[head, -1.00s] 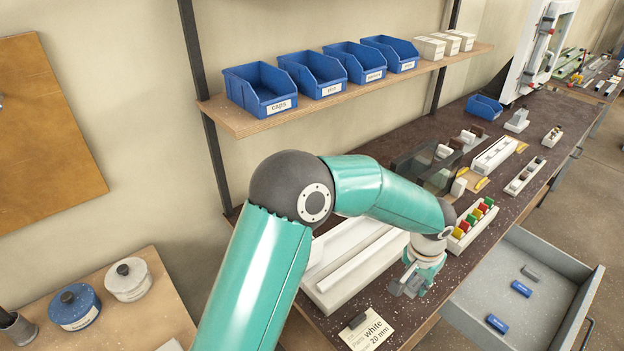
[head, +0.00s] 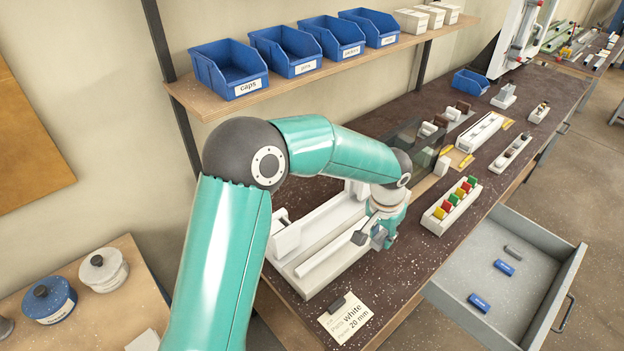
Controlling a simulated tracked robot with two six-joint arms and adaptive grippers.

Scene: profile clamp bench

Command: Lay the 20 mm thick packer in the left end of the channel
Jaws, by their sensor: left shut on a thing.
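My left gripper (head: 371,240) is shut on a small dark grey piece (head: 359,238), probably the packer; its fingers hide part of it and its thickness cannot be read. The gripper is at the right side of the white clamp fixture (head: 308,287), whose long channel (head: 325,252) runs from lower left to upper right. The held piece appears above or beside the channel's right part; I cannot tell the height. The channel's left end shows empty. A card (head: 345,321) reading "white" and "20 mm" lies in front, with a dark block on its edge (head: 337,305). My right gripper is out of view.
A rack of red, yellow and green pieces (head: 438,224) stands right of the gripper. An open drawer (head: 450,300) at the lower right holds blue blocks (head: 480,302) and a grey one (head: 512,251). Blue bins (head: 228,68) line the shelf above.

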